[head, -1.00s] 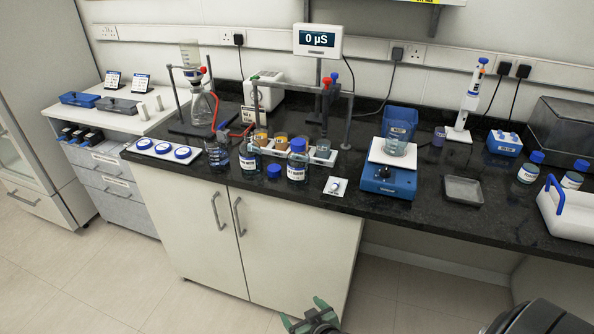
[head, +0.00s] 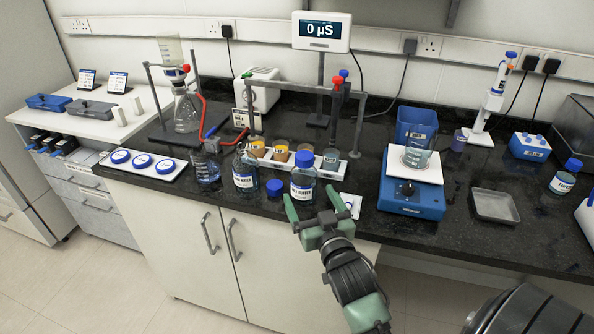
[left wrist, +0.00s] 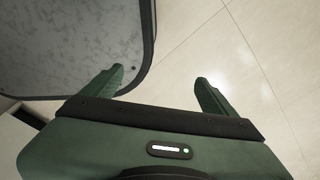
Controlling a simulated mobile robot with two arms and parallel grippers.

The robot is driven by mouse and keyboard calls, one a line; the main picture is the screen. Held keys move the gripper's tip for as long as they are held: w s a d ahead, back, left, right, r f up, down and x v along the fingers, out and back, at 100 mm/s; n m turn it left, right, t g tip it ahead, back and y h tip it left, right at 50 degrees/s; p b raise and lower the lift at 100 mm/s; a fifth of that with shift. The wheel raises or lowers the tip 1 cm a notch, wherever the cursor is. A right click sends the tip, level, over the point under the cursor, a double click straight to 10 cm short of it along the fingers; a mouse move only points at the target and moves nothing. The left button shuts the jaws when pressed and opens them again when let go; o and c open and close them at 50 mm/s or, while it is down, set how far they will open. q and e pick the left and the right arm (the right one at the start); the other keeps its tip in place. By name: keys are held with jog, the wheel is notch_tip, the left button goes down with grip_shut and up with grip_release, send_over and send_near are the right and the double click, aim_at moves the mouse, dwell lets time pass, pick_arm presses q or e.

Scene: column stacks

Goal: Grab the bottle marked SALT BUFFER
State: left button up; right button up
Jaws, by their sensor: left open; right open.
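A clear bottle with a blue cap (head: 303,172) stands upright near the bench's front edge. Its white label is small and partly legible, and seems to read SALT BUFFER. My right gripper (head: 310,198) is open and empty at the front of this bottle, its fingers pointing at the bottle's lower part, one to each side. I cannot tell whether the fingers touch it. My left gripper (left wrist: 160,77) is open and empty above the pale floor in the left wrist view; it is not seen in the head view.
An open bottle (head: 245,180) stands left of the blue-capped bottle, with a loose blue cap (head: 275,187) between them. A rack of small beakers (head: 331,160) is close behind. A blue balance (head: 410,197) stands to the right. A white card (head: 350,204) lies beside the right gripper.

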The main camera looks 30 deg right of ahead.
aim_at(308, 188)
jog(key=shift+w+d+r, duration=0.15)
jog(key=shift+w+r, duration=0.05)
jog(key=shift+w, duration=0.15)
jog(key=shift+r+p+x, duration=0.25)
jog(key=shift+p+x, duration=0.2)
jog(key=shift+x, duration=0.55)
jog(key=x, duration=0.3)
jog(key=shift+s+d+f+p, duration=0.1)
jog(key=shift+d+f+p, duration=0.1)
jog(key=shift+p, duration=0.1)
jog(key=shift+w+d, duration=0.15)
jog(key=shift+w, duration=0.45)
jog(key=c, duration=1.7)
pick_arm(q)
jog(key=s, duration=0.1)
jog(key=s+r, duration=0.1)
jog(key=s, duration=0.1)
jog(key=shift+s+a+r, duration=0.25)
jog(key=shift+s, duration=0.05)
pick_arm(e)
grip_shut()
jog(key=shift+r, duration=0.15)
